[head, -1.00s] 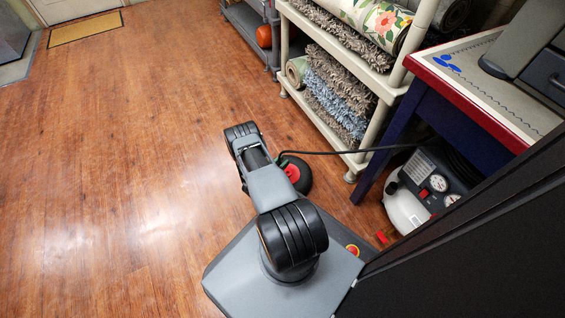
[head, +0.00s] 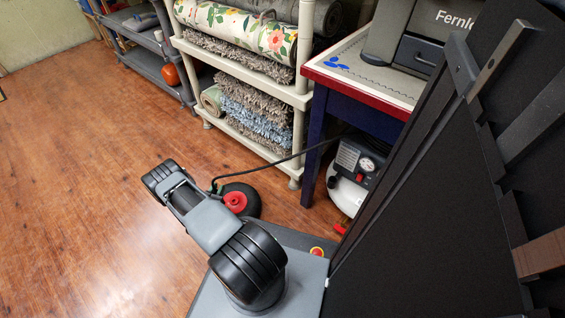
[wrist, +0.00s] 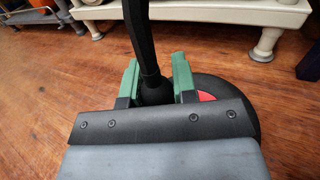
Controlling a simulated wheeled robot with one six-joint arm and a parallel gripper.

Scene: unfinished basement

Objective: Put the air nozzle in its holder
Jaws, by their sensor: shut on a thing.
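My gripper (wrist: 155,82), with green fingers, is shut on the black air nozzle (wrist: 151,91). A black hose runs up from it in the wrist view. In the head view my arm hides most of the gripper and the nozzle; only a bit of green shows. The hose (head: 265,165) crosses above the floor to the air compressor (head: 352,170), which stands under the table and has a gauge and a white tank. I cannot make out the nozzle's holder in either view.
The table (head: 327,75) with blue legs and a red edge stands at the right, with a grey machine (head: 415,35) on it. A cream shelf (head: 235,50) holds rolled rugs. A grey shelf (head: 150,40) stands at the back left. The wooden floor (head: 70,170) at left is clear.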

